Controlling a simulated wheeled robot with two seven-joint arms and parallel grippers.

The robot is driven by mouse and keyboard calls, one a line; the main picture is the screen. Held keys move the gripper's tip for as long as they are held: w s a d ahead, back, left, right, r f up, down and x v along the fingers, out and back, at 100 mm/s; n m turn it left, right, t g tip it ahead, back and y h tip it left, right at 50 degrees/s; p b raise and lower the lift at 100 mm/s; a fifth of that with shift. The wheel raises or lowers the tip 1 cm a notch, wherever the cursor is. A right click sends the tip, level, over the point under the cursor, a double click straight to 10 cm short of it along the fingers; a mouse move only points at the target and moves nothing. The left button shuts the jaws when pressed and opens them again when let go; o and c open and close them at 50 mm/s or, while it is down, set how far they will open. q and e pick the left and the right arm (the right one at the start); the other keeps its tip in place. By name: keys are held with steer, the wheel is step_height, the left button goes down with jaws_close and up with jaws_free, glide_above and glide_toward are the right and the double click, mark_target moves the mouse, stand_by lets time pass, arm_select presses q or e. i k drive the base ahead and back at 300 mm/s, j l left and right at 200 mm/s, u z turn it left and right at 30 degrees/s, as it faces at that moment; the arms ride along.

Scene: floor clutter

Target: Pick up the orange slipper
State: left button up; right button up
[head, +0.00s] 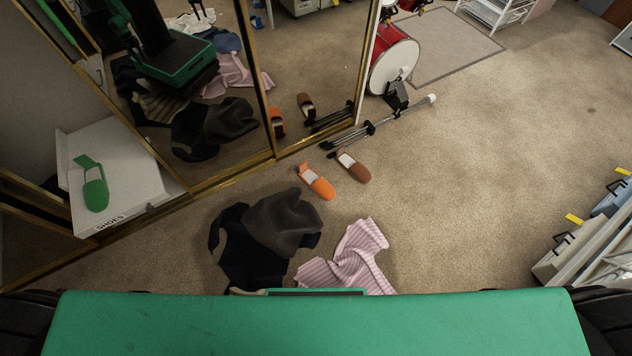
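The orange slipper (317,182) lies on the carpet near the middle of the head view, just in front of the mirrored door. A brown slipper (353,167) lies close to its right. A reflection of both slippers shows in the mirror. Neither of my grippers is in view.
A dark garment (262,236) and a pink striped cloth (347,262) lie on the floor between me and the slippers. A stand (378,127) lies behind them. A white shoe box (118,178) with a green slipper (92,186) is at left. Carpet right of centre is clear.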

mark_target(321, 187)
steer(key=i+l+u, duration=0.25)
steer(key=i+l, duration=0.35)
steer(key=i+l+u, duration=0.3)
steer(key=i+l, duration=0.45)
